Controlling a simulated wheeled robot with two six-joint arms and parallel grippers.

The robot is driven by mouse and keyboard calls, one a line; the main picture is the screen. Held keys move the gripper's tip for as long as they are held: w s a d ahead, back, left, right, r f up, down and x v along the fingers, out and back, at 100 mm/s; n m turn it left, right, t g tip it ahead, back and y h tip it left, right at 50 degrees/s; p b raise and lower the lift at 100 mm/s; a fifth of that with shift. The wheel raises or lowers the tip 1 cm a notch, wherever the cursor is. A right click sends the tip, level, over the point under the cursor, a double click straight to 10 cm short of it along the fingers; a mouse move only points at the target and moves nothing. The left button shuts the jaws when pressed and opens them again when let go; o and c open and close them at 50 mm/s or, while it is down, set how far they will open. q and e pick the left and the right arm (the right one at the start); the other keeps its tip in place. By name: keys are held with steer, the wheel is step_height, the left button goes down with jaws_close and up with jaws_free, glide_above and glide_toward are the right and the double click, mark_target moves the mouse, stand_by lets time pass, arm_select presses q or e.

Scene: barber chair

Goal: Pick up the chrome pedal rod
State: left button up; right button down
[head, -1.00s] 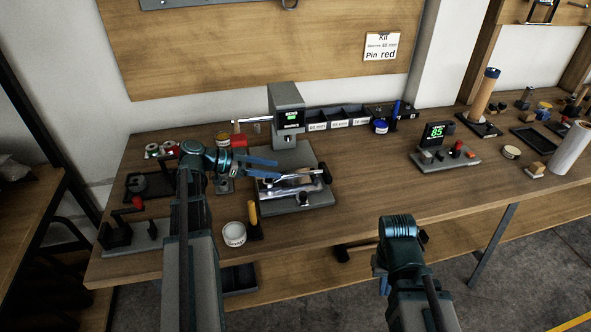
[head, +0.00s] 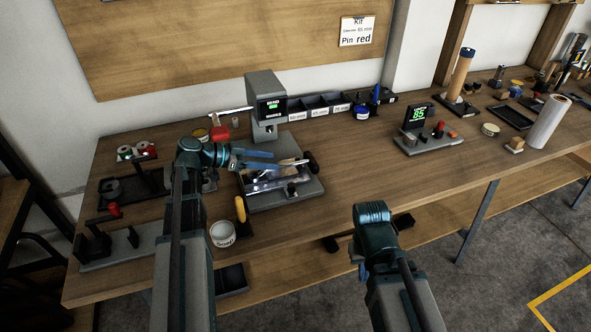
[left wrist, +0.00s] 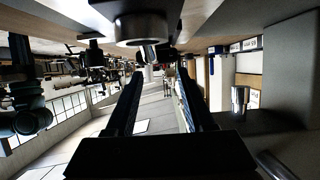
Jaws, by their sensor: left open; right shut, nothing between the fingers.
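Shiny chrome metal (head: 268,181) lies in the fixture on the base of the grey press (head: 265,105); I cannot separate the pedal rod clearly from the bright parts around it. My left gripper (head: 268,160) is open, its two blue fingers reaching right over the back left of that fixture. Nothing shows between them. In the left wrist view the open fingers (left wrist: 160,85) have an empty gap, and a short chrome cylinder (left wrist: 239,100) stands off to the right. My right gripper (head: 358,265) is in front of the bench edge, mostly hidden by its wrist, shut and empty.
A white tub (head: 222,234) and a yellow-handled tool (head: 240,209) stand close to my left forearm. Labelled bins (head: 315,108) line the back beside the press. A display stand (head: 428,140) is further right, with bare bench between.

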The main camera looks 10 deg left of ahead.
mark_target(282, 165)
arm_select(q)
steer(key=shift+w+d+f, duration=0.15)
steer(key=shift+d, duration=0.1)
steer(key=shift+w+d+f+b, duration=0.1)
steer(key=shift+d+f+b, duration=0.25)
steer(key=shift+d+b, duration=0.05)
steer(key=b+x, duration=0.1)
steer(key=x, duration=0.2)
steer(key=shift+d+f+b, duration=0.25)
steer(key=shift+f+b, duration=0.05)
steer(key=shift+b, duration=0.1)
steer(key=shift+w+d, duration=0.15)
steer(key=shift+d, duration=0.2)
jaws_close()
stand_by(0.5)
